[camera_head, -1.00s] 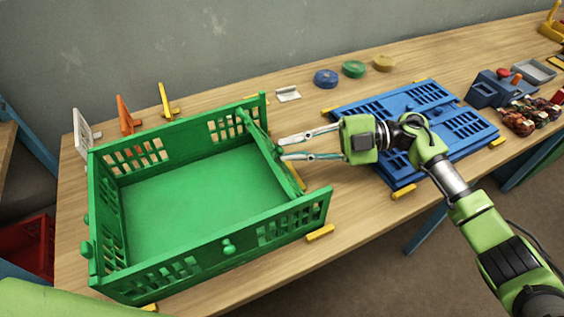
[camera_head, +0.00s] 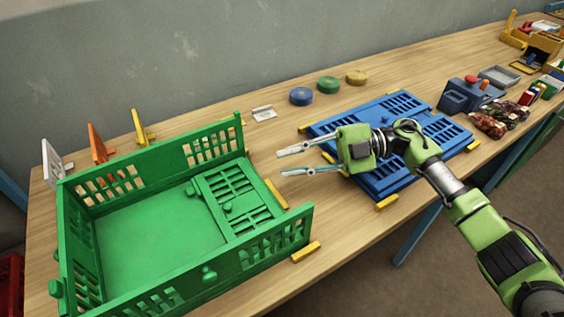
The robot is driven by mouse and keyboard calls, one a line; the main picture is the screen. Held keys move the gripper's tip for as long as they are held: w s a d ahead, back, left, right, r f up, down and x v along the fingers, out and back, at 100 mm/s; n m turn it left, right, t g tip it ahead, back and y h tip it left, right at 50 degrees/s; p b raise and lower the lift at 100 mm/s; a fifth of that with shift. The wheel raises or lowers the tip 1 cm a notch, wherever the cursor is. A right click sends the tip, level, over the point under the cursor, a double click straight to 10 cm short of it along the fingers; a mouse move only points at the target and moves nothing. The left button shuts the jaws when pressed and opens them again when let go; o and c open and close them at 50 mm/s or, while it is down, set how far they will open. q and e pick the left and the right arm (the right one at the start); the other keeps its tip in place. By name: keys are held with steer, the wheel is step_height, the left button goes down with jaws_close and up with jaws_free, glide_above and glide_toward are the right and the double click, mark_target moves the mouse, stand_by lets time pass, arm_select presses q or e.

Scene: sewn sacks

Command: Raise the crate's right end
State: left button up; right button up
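The green crate (camera_head: 69,238) stands on the wooden table, with its near and far long sides and its left end upright. Its right end panel (camera_head: 240,190) lies folded down flat inside, over the right part of the crate floor. My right gripper (camera_head: 280,163) is open and empty, pointing left. It is just outside the crate's right side, above the table, apart from the panel. My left gripper is not in view.
A folded blue crate (camera_head: 384,113) lies under and behind my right arm. Yellow blocks (camera_head: 305,252) sit around both crates. Blue (camera_head: 301,96), green and yellow discs lie at the back. Sacks (camera_head: 488,125) lie at the right.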

steer(key=v, duration=0.9)
steer(key=shift+d, duration=0.3)
steer(key=shift+r, duration=0.1)
